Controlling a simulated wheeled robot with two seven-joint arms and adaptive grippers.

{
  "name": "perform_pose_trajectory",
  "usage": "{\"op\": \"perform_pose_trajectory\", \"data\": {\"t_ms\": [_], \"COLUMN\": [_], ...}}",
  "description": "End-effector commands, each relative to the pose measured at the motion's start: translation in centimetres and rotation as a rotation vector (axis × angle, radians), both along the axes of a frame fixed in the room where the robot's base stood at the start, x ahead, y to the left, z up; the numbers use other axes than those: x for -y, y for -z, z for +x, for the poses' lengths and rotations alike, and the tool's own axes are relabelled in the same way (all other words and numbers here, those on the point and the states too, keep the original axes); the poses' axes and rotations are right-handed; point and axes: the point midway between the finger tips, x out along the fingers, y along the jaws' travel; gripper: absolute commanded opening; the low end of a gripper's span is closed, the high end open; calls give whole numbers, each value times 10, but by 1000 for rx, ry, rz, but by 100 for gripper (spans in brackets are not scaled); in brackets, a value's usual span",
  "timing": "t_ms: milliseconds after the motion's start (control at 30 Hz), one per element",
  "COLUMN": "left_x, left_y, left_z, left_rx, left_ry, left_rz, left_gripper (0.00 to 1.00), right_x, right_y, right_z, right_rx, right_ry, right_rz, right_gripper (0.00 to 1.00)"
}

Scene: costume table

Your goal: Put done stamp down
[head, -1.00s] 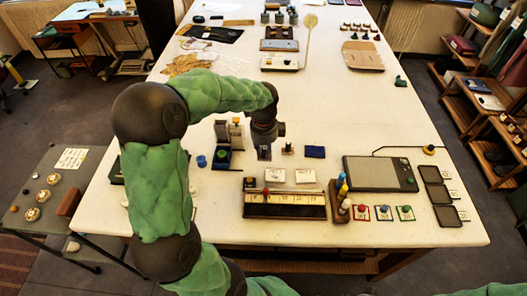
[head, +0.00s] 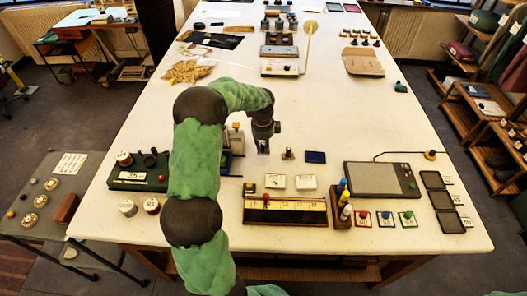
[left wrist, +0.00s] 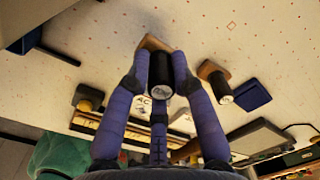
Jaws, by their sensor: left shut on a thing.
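My left gripper (head: 263,149) is over the middle of the white table. In the left wrist view the left gripper (left wrist: 160,75) is shut on a stamp with a black round handle (left wrist: 160,68) and a wooden base (left wrist: 152,42). I cannot tell whether the base touches the table. In the head view the held stamp is mostly hidden by the fingers. Another stamp (head: 288,153) stands just right of the gripper, apart from it; it also shows in the left wrist view (left wrist: 216,85). My right gripper is not in view.
A dark blue pad (head: 316,157) lies right of the second stamp. White cards (head: 306,182) and a long date box (head: 285,211) lie nearer. A green tray (head: 125,183) is at the left. Bare table (head: 330,110) lies beyond the gripper.

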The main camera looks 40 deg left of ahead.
Motion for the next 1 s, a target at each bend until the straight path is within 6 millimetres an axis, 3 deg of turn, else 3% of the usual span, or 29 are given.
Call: {"op": "perform_pose_trajectory", "data": {"t_ms": [100,200,567,600,667,700,1000], "left_x": [2,1,1,1,1,1,1], "left_y": [20,28,32,32,32,32,31], "left_z": [-2,-1,-1,-1,-1,-1,-1], "left_rx": [-4,-3,-3,-3,-3,-3,-3], "left_ry": [1,1,1,1,1,1,1], "left_rz": [-3,-2,-2,-2,-2,-2,-2], "left_gripper": [3,3,3,27,44,48,48], "right_x": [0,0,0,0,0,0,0], "right_y": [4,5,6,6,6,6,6], "right_z": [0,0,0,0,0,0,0], "right_rx": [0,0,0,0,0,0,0], "right_ry": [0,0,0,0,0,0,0], "right_rz": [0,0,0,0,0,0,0], "right_gripper": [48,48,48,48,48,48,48]}}
